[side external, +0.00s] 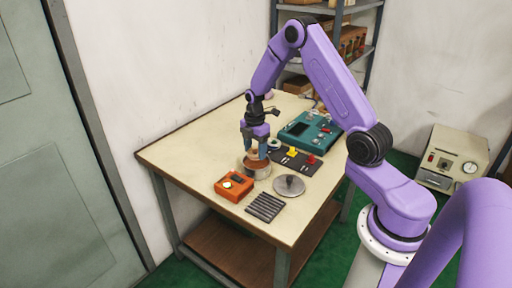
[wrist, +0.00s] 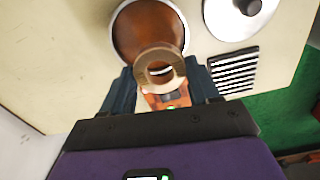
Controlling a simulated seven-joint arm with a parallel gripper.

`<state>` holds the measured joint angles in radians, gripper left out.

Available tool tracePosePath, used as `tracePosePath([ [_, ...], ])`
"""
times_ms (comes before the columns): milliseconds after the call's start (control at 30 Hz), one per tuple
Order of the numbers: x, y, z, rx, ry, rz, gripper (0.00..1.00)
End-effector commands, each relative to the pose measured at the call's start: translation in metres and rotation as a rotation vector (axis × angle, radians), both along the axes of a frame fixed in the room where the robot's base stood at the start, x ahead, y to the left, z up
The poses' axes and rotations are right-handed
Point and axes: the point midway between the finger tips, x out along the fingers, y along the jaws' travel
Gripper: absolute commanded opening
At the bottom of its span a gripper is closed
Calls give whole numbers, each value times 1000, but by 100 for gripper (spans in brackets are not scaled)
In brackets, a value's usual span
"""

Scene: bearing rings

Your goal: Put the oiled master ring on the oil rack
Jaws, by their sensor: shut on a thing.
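My gripper (side external: 255,152) points down above the round metal pot (side external: 257,171). Its fingers are shut on a bronze-coloured ring (wrist: 160,54), one finger on each side, in the wrist view. The ring's open hole faces the wrist camera. The pot of brown oil (wrist: 131,30) lies just beyond the ring in that view, and the ring overlaps its near edge. The ring appears above the pot, but the exact gap is hard to tell. The dark slatted rack (side external: 265,207) lies bare on the table, and also shows in the wrist view (wrist: 233,72).
An orange box (side external: 233,187) stands left of the rack. A grey knobbed lid (side external: 289,185) lies right of the pot. Behind are a dark mat (side external: 283,160) with yellow and red pieces and a teal device (side external: 309,130). The table's left part is clear.

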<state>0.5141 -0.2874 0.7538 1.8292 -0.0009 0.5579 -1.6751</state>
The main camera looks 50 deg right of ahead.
Motion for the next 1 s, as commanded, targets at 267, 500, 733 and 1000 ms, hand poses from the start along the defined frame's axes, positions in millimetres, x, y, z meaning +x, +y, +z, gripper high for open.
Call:
tracePosePath([
  [267, -57, 69, -4, 0, 3, 243, 20],
  [500, -106, 103, -4, 0, 1, 410, 20],
  [733, -124, 112, -6, 0, 0, 467, 20],
  [1000, -124, 112, -27, 0, 3, 468, 20],
])
